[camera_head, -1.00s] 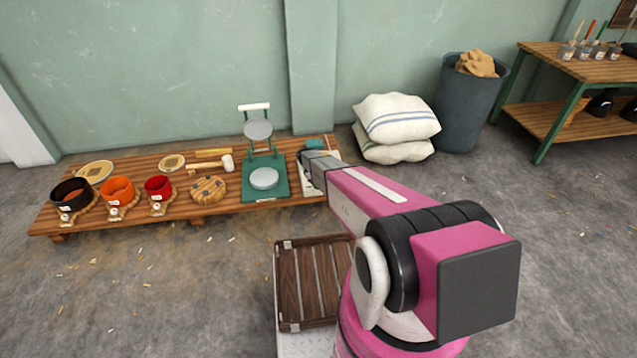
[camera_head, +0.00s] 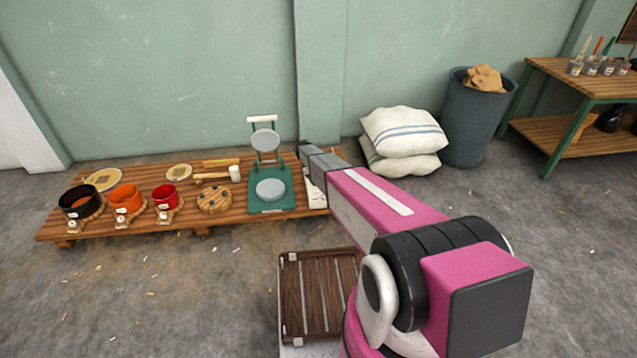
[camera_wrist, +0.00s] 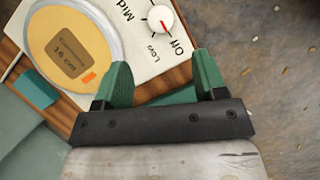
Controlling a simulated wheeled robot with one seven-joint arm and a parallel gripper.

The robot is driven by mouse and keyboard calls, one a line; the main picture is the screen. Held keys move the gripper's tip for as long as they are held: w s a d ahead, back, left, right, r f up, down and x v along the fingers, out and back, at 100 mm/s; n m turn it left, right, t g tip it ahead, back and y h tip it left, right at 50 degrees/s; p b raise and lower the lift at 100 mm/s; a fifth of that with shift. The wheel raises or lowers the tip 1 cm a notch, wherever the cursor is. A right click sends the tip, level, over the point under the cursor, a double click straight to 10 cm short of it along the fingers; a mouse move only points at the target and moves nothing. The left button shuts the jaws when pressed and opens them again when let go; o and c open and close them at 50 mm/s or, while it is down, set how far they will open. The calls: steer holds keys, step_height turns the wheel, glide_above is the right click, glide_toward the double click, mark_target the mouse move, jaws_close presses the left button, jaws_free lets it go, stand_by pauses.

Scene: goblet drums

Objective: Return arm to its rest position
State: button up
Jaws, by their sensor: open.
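My pink and grey arm reaches from the lower right toward the right end of a low wooden bench (camera_head: 140,222). My gripper (camera_wrist: 162,80) shows in the wrist view with two green fingertips spread apart and nothing between them. It hangs over a white device (camera_wrist: 135,22) with an Off, Low and Mid dial (camera_wrist: 160,18) and a yellow round plate (camera_wrist: 65,42). I cannot tell how high above it the fingertips are. In the head view the arm hides the fingertips and part of the white device.
The bench carries a green press (camera_head: 270,190), a wooden disc (camera_head: 214,200), a mallet (camera_head: 234,174), and black (camera_head: 78,201), orange (camera_head: 125,199) and red (camera_head: 166,197) drum shells. A slatted wooden crate (camera_head: 312,290) is close to my arm. Sacks (camera_head: 403,133) and a bin (camera_head: 475,115) stand behind.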

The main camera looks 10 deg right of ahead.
steer(key=shift+s, duration=0.1)
steer(key=s+d+r+m+y, duration=0.1)
steer(key=s+r+m, duration=0.3)
steer(key=s+r, duration=0.4)
steer(key=s+d+r+m+t+y, duration=0.1)
steer(key=s+r+m, duration=0.4)
steer(key=s, duration=1.1)
steer(key=s+d+r+m+y, duration=0.2)
steer(key=s+d+r+m, duration=0.2)
steer(key=s+r, duration=0.8)
steer(key=shift+d+m, duration=0.15)
steer(key=shift+m, duration=0.35)
